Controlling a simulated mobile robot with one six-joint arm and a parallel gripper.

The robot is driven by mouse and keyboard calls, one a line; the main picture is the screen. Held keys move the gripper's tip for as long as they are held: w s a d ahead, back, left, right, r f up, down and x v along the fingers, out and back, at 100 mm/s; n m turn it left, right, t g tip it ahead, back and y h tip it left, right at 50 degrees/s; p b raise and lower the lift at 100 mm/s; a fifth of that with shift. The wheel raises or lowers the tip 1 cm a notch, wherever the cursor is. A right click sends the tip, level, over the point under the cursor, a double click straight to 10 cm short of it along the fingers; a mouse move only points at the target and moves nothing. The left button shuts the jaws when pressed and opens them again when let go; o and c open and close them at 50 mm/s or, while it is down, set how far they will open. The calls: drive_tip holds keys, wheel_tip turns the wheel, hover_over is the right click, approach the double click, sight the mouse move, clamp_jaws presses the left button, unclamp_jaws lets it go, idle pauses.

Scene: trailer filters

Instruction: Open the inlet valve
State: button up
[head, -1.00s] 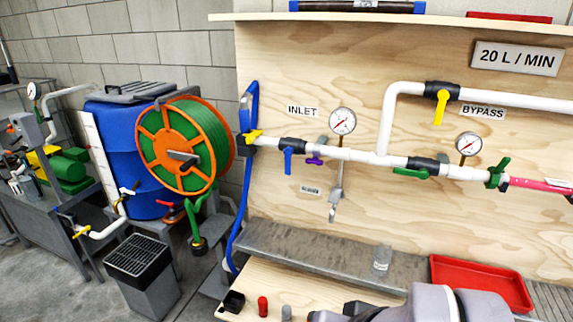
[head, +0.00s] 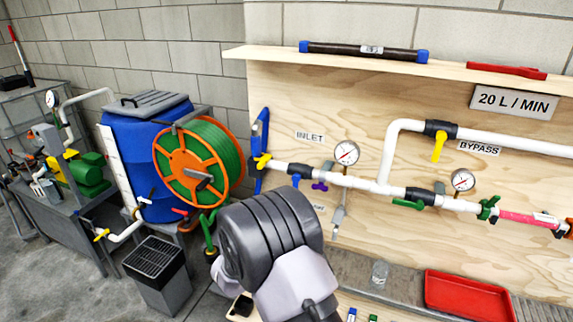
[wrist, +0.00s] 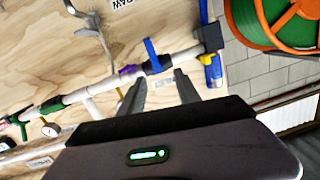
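The inlet valve is a black body (head: 301,169) on the white pipe, below the INLET label (head: 310,136). Its blue lever (head: 295,181) points down in the head view, across the pipe. My arm's dark wrist hides what lies just below it. In the wrist view the blue lever (wrist: 152,54) stands across the pipe, ahead of my fingers. My gripper (wrist: 163,88) is open, its two grey fingers apart with nothing between them. The fingers point toward the pipe near the valve and look short of the lever. My fingers are hidden in the head view.
A yellow lever (head: 262,160) and a small purple handle (head: 320,186) flank the valve. A gauge (head: 346,153) stands right of it. A green hose reel (head: 200,162) is close on the left. A red tray (head: 468,298) lies on the bench at right.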

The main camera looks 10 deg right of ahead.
drive_tip(key=shift+n+t+h, duration=0.3)
drive_tip(key=shift+n+h, duration=0.1)
drive_tip(key=shift+h, duration=0.3)
drive_tip(key=x, duration=0.5)
drive_tip(key=f+b+x, duration=0.1)
drive_tip(key=x, duration=1)
drive_tip(key=shift+d+f+b, duration=0.35)
drive_tip(key=shift+f+b, duration=0.05)
drive_tip(key=shift+c, duration=0.2)
clamp_jaws()
